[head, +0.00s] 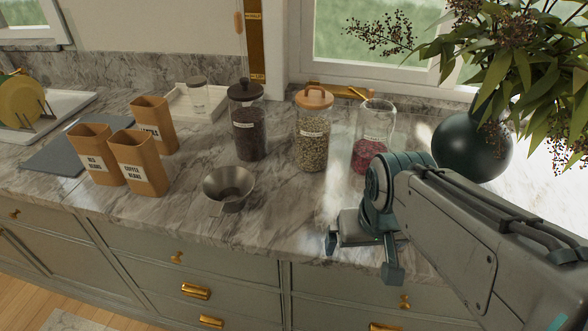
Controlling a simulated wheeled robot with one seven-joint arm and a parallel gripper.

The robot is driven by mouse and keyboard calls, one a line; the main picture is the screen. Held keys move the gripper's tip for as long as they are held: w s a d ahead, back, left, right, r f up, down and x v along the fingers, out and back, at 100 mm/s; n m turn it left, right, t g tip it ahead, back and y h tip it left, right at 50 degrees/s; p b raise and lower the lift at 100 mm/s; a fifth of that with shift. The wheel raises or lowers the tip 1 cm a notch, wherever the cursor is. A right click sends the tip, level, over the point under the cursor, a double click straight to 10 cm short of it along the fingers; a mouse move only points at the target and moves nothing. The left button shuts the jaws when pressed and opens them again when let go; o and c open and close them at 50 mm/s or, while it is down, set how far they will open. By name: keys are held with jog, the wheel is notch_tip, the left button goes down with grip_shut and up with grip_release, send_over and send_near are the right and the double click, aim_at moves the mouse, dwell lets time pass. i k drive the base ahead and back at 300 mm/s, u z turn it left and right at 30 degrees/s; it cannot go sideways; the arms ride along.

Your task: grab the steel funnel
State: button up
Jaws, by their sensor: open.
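The steel funnel (229,187) stands on the marble counter, near its front edge and left of centre. Its wide metal bowl faces up, and a dark shadow lies under it. My gripper (360,257) is at the counter's front edge, to the right of the funnel and well apart from it. The gripper is open, and nothing shows between its fingers. My arm comes in from the lower right. Part of the gripper is hidden by its own wrist.
Behind the funnel stand a dark-lidded jar (247,125), a wooden-lidded jar (313,135) and a glass jar with red contents (375,128). Labelled brown containers (140,165) stand to the left. A dark vase (472,145) with leaves is at right. Counter between funnel and gripper is clear.

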aim_at(224, 181)
jog(key=u, duration=0.05)
jog(key=k, duration=0.5)
jog(key=u, duration=2.3)
jog(key=i, duration=1.4)
jog(key=z, duration=2.35)
